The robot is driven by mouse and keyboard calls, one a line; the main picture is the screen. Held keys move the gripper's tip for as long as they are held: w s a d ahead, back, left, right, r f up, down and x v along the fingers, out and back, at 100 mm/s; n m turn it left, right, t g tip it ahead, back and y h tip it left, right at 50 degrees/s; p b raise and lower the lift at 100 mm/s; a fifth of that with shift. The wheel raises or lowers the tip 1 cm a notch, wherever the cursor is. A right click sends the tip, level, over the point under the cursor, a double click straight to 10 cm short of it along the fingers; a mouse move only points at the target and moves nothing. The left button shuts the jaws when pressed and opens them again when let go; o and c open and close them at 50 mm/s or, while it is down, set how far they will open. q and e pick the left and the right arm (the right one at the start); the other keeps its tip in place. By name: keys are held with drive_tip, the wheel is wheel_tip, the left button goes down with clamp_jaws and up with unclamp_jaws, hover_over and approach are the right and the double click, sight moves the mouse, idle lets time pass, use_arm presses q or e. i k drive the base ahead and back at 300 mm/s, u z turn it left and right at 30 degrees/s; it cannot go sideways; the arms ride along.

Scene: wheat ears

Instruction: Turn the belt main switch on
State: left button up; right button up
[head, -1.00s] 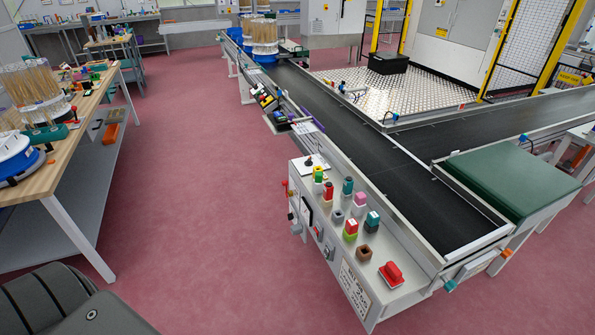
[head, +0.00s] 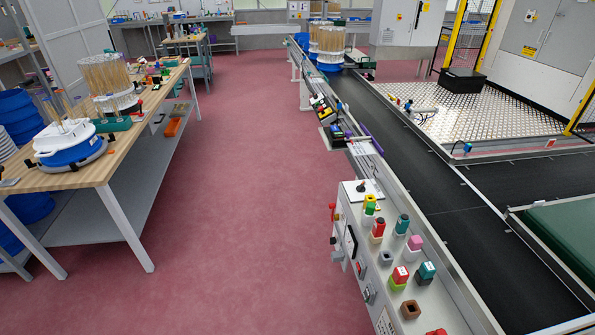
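The conveyor belt (head: 400,130) runs from the far middle toward the lower right. On the panel's left side face are a red handle (head: 332,212), a dark switch (head: 350,241) and small grey boxes (head: 361,270). I cannot tell for sure which of these is the belt main switch, nor its position. The panel's lower end is cut off by the picture's bottom edge. Neither of my grippers is in view.
A wooden workbench (head: 150,97) with wheat ears and a blue-and-white device (head: 68,145) stands at left. The red floor (head: 240,200) between bench and conveyor is clear. A black joystick (head: 361,186) stands on a white plate. A green-topped table (head: 570,235) is at right.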

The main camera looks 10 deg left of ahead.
sight(359, 188)
drive_tip(key=u, duration=0.7)
drive_tip(key=i, duration=0.7)
drive_tip(key=u, duration=0.45)
drive_tip(key=i, duration=1)
drive_tip(key=z, duration=0.6)
drive_tip(key=i, duration=0.55)
drive_tip(key=z, duration=0.35)
